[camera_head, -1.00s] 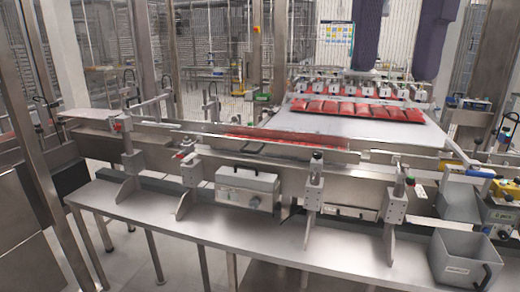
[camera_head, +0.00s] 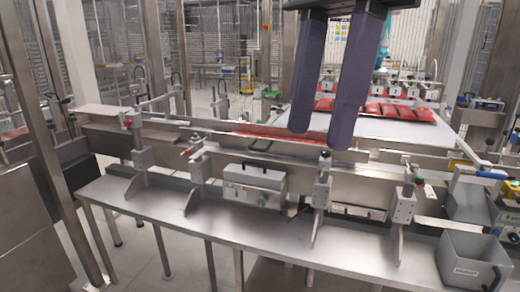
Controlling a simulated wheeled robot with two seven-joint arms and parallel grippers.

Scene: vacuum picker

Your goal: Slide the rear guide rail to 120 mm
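Metal guide rails run along the conveyor in the middle of the view; the long thin rail (camera_head: 225,130) lies on its far side. I cannot tell its setting in millimetres, as no scale is readable. My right gripper (camera_head: 320,138) hangs from the top with two purple-grey fingers apart. It is open and empty, its tips appearing in front of the rail's right part; contact cannot be told. My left gripper is not in view.
Red packs (camera_head: 400,112) lie on a white table (camera_head: 395,128) behind the conveyor. A grey box (camera_head: 253,185) sits mid-front, and an open grey bin (camera_head: 470,265) stands at front right. The steel bench (camera_head: 265,228) has bare room between the posts.

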